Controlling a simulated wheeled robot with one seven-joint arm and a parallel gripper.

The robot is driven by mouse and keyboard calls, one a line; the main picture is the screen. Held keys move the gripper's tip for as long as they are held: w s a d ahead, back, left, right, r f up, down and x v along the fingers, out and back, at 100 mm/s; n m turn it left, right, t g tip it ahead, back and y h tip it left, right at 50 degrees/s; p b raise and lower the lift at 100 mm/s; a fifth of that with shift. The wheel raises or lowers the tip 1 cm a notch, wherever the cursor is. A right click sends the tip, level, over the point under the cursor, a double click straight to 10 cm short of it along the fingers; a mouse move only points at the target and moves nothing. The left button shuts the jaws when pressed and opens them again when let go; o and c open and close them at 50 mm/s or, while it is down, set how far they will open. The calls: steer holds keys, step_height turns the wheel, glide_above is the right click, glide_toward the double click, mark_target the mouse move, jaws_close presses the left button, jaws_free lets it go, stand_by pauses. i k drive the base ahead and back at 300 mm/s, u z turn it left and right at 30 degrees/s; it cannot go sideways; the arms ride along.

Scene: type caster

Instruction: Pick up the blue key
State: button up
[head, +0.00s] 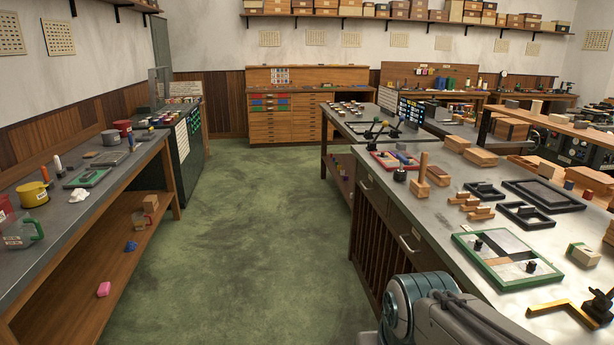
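I cannot make out a clear blue key shape. Several small blue things show in the head view. One small blue piece (131,246) lies on the lower wooden shelf of the left bench. A blue piece (405,158) lies in a red-edged tray on the right bench. Another small blue piece (569,185) stands farther right on that bench. They are too small to tell which, if any, is a key. Part of my arm shows at the bottom right, but my gripper is out of view.
The left bench (78,208) holds cans, a green-edged plate and a white lump. The right bench (480,222) carries frames and wooden blocks. The green floor (245,230) between them is clear, back to a wooden drawer cabinet (290,123).

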mark_target(402, 160)
steer(key=i, duration=3.85)
steer(key=z, duration=1.75)
